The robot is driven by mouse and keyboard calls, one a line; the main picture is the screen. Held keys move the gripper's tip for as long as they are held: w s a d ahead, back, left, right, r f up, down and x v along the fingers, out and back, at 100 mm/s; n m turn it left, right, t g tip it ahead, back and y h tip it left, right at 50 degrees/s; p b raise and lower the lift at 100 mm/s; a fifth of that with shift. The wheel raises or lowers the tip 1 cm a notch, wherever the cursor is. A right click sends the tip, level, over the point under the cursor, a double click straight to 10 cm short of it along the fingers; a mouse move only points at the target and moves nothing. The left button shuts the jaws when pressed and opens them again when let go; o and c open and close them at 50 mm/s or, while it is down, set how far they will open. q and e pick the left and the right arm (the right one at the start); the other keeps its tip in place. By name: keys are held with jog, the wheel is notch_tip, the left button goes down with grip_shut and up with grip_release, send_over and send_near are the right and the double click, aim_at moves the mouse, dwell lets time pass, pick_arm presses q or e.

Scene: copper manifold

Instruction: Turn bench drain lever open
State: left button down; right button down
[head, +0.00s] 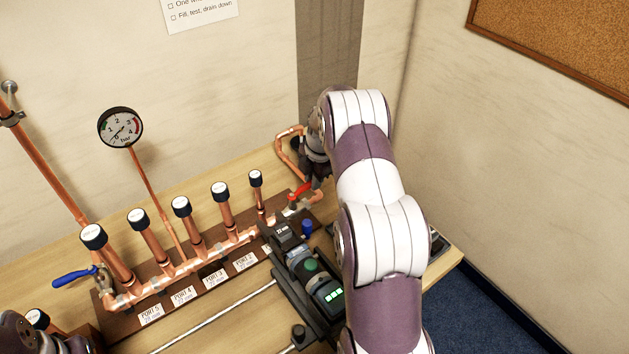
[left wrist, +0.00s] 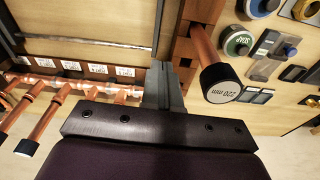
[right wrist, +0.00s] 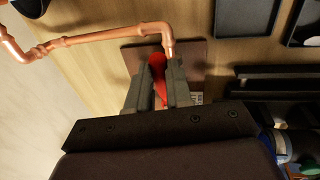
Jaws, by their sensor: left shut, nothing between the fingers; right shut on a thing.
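The red drain lever (head: 300,190) sits at the right end of the copper manifold (head: 196,262). It also shows in the right wrist view (right wrist: 157,62). My right gripper (right wrist: 158,78) is shut on the red lever, with a finger on each side of it. In the head view the right gripper (head: 318,172) is partly hidden by its own wrist and arm. My left gripper (left wrist: 164,80) is shut and empty, above the bench and beside a capped upright copper pipe (left wrist: 222,82). The left arm only shows at the lower left corner of the head view.
A blue-handled valve (head: 75,277) is at the manifold's left end. Several black-capped pipes and a pressure gauge (head: 120,127) rise from it. A dark press tool (head: 312,280) lies in front of the lever. A bent copper pipe (right wrist: 105,35) runs close by the right fingers.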

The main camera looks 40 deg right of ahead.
jog(key=shift+w+r, duration=0.15)
jog(key=c, duration=1.3)
grip_release()
jog(key=shift+c, duration=0.2)
jog(key=o, duration=0.3)
jog(key=shift+r, duration=0.2)
notch_tip(320, 180, up, 12)
jog(key=s+b, duration=0.2)
jog(key=shift+s+b, duration=0.3)
jog(key=shift+b, duration=0.05)
